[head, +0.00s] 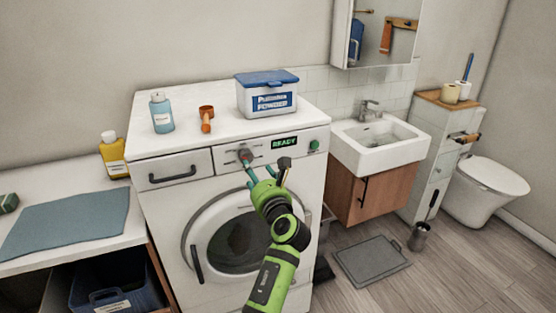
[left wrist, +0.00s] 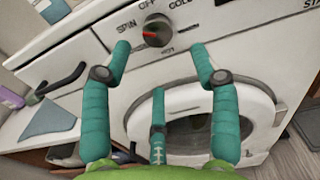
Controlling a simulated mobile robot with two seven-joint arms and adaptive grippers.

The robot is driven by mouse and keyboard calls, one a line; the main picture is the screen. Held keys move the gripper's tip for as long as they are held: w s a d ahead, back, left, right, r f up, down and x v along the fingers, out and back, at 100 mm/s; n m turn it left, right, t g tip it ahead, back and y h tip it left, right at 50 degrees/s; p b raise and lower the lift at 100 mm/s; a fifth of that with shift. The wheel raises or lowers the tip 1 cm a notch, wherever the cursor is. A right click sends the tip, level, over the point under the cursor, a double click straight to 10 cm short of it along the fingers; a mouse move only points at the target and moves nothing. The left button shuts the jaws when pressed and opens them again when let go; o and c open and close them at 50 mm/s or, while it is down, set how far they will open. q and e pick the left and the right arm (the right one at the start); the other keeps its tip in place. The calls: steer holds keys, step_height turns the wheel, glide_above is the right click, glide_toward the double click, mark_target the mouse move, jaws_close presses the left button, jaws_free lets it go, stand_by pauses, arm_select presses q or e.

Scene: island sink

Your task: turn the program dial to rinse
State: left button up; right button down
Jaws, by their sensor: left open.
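The program dial is a round grey knob (head: 245,155) on the front panel of the white washing machine (head: 165,225). In the left wrist view the dial (left wrist: 157,31) has a red mark on its left side. The words SPIN, OFF, COLD and what looks like HOT stand around it; I cannot read a rinse label. My left gripper (head: 265,171) is open in front of the panel. In the left wrist view its teal fingers (left wrist: 163,50) spread to either side below the dial, with a third finger lower between them. The dial is not gripped. My right gripper is not in view.
A green READY display (head: 284,142) and a green button (head: 314,145) sit right of the dial. The drawer handle (head: 172,174) juts out at left. The sink (head: 380,143) is at right.

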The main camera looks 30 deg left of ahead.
mark_target(248, 158)
arm_select(q)
steer(key=x, duration=0.5)
steer(key=p+x, duration=0.1)
steer(key=x, duration=0.1)
steer(key=shift+w+a+r, duration=0.1)
steer(key=shift+a+r, duration=0.05)
steer(key=shift+r, duration=0.25)
steer(key=c, duration=1.1)
